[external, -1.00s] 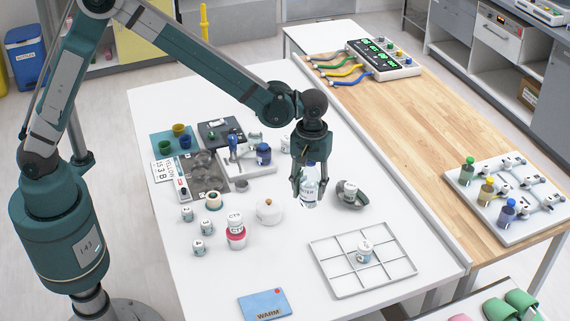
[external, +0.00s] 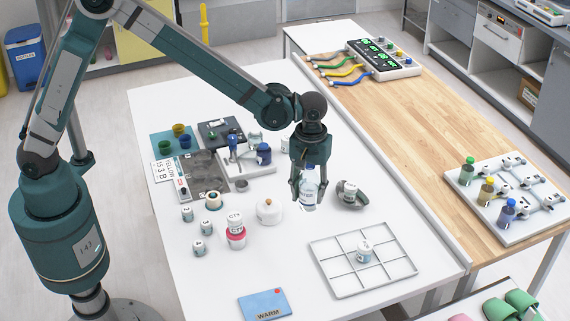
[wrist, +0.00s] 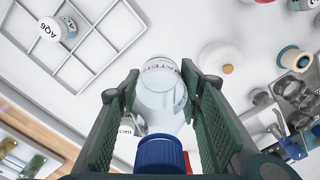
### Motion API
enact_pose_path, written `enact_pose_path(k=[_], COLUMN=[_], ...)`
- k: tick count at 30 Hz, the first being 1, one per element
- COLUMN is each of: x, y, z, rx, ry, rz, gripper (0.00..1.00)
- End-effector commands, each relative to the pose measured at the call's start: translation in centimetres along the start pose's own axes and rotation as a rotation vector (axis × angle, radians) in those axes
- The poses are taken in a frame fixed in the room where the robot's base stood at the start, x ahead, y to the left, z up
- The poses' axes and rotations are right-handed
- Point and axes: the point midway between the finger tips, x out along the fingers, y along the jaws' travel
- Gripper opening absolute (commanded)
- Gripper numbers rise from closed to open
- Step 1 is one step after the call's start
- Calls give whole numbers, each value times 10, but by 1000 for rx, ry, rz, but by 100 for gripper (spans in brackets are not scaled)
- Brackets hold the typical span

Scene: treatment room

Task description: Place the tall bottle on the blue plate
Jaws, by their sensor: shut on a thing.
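The tall bottle (external: 309,189) is clear, with a white label and a blue cap, and stands about upright at mid-table. My gripper (external: 309,188) points down and is shut on it, one finger on each side. In the wrist view the bottle (wrist: 160,97) sits between the two ridged finger pads, with its blue cap nearest the camera. I cannot tell whether its base touches the table. The blue plate (external: 262,300), marked WARM with a red dot, lies flat at the table's front edge and looks bare. It is not in the wrist view.
A white wire grid (external: 331,284) holding a small jar (external: 365,251) lies right of the plate. A white-and-pink jar (external: 236,235), small numbered jars and a round lidded pot (external: 269,212) stand to the left. Table around the plate is clear.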

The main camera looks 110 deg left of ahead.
Motion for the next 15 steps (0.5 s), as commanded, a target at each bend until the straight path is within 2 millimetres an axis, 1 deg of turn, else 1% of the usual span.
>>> enact_pose_path(k=[5,8,14,15], x=[-2,-3,-6,-6], y=[6,10,16,17], z=[34,59,116,128], rx=[8,12,19,21], ry=[0,0,0,0], rz=[0,0,0,0], gripper=[20,20,20,20])
